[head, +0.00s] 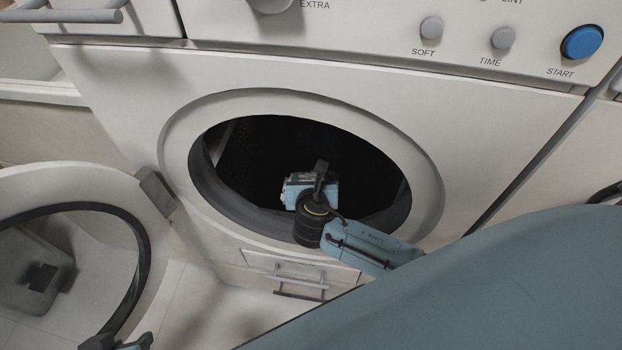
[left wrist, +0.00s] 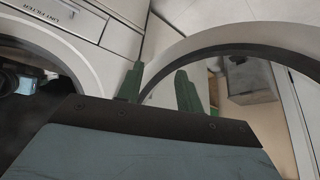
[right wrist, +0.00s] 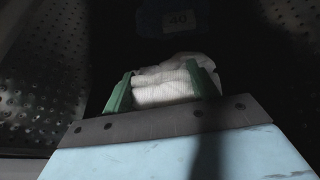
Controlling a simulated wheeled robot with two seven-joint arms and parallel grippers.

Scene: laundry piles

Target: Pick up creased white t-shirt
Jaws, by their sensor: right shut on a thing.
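The creased white t-shirt (right wrist: 168,84) is in the right wrist view, bunched between the green fingers of my right gripper (right wrist: 163,90). That gripper is shut on it, inside the dark drum.
The washer door (head: 146,262) stands open at the left. Perforated drum walls (right wrist: 40,85) flank my right gripper. A dark item marked "40" (right wrist: 180,18) lies beyond the t-shirt, hard to make out. The control panel with a blue START button (head: 582,42) is above the opening.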

